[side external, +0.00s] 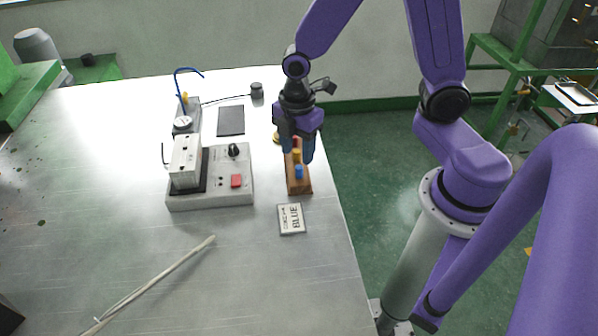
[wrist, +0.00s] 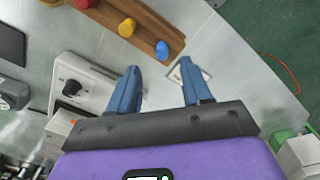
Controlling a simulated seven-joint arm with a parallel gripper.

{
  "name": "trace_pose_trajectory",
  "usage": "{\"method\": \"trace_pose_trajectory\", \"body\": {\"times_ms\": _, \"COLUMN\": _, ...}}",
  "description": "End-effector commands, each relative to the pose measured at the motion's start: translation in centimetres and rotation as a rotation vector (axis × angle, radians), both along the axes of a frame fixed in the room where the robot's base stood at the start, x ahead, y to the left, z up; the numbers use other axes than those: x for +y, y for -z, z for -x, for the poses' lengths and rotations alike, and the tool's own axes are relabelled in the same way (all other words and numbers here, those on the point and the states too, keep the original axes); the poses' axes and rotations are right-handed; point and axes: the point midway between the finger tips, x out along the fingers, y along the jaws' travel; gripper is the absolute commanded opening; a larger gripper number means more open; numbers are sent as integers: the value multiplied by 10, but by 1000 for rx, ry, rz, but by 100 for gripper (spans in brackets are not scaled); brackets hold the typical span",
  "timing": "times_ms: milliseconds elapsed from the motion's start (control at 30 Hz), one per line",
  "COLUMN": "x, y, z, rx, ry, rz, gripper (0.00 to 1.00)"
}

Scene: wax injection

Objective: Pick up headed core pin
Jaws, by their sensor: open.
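A wooden block (side external: 300,188) stands near the table's right edge, holding a row of coloured headed pins. The blue pin (side external: 299,172) is at the near end, then a yellow pin (side external: 297,156), with red behind, partly hidden by my gripper. The wrist view shows the blue pin (wrist: 162,50), the yellow pin (wrist: 127,28) and the red pin (wrist: 84,3), cut by the frame edge. My gripper (wrist: 159,65) is open and empty, over the block. In that view the blue pin lies just beyond the fingertips, between their lines. A card (side external: 291,219) reading "BLUE" lies before the block.
A grey wax machine (side external: 210,180) with a black knob and red switch stands left of the block. A dark plate (side external: 231,121) and a small dark weight-like object (side external: 257,91) lie behind. A pale rod (side external: 160,282) lies front left. The table's front middle is clear.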

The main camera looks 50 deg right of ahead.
Motion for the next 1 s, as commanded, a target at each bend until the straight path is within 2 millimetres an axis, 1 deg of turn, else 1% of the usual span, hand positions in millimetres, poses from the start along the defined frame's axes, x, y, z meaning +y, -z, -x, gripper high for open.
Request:
{"method": "trace_pose_trajectory", "body": {"times_ms": 233, "x": -1, "y": 12, "z": 1, "rx": 2, "ry": 0, "rz": 1, "gripper": 49}}
{"method": "trace_pose_trajectory", "body": {"times_ms": 500, "x": -2, "y": 44, "z": 4, "rx": 3, "ry": 0, "rz": 2, "gripper": 49}}
{"method": "trace_pose_trajectory", "body": {"times_ms": 600, "x": -2, "y": 52, "z": 4, "rx": 2, "ry": 0, "rz": 1, "gripper": 49}}
{"method": "trace_pose_trajectory", "body": {"times_ms": 733, "x": -2, "y": 57, "z": 3, "rx": 0, "ry": 1, "rz": 0, "gripper": 49}}
{"method": "trace_pose_trajectory", "body": {"times_ms": 967, "x": -2, "y": 57, "z": 3, "rx": -1, "ry": 1, "rz": -1, "gripper": 49}}
{"method": "trace_pose_trajectory", "body": {"times_ms": 1000, "x": -2, "y": 57, "z": 3, "rx": -1, "ry": 1, "rz": -1, "gripper": 36}}
